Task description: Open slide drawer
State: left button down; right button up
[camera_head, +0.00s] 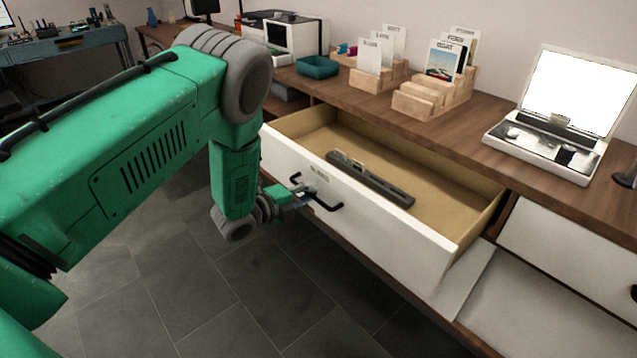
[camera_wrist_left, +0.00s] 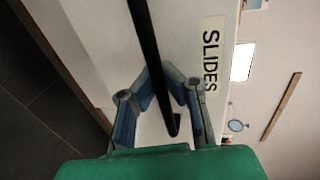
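The slide drawer (camera_head: 365,222) has a white front and a light wooden inside. It stands well pulled out of the wooden counter. A dark elongated object (camera_head: 370,180) lies in it. A "SLIDES" label (camera_wrist_left: 210,54) shows on the front in the left wrist view. The black bar handle (camera_head: 325,206) is on the drawer front; it also shows in the left wrist view (camera_wrist_left: 146,35). My left gripper (camera_head: 297,197) is at the handle, its two fingers (camera_wrist_left: 161,78) closed in on the bar from both sides. My right gripper is out of view.
Slide holders (camera_head: 432,97), a teal tray (camera_head: 317,67) and a device with a bright screen (camera_head: 575,90) stand on the counter (camera_head: 480,130). Another white drawer front (camera_head: 570,250) is at the right. The grey tiled floor (camera_head: 240,300) before the drawer is clear.

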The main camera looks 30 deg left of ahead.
pick_arm(q)
jog(key=shift+s+a+f+p, duration=0.1)
jog(key=shift+s+a+p, duration=0.2)
jog(key=shift+s, duration=0.65)
jog(key=shift+s+a+f+p, duration=0.15)
jog(key=shift+s+a, duration=0.15)
jog(key=shift+s, duration=0.65)
jog(key=c, duration=1.6)
grip_release()
jog(key=shift+w, duration=0.1)
jog(key=shift+r, duration=0.1)
jog(key=shift+a, duration=0.1)
jog(key=v, duration=1.2)
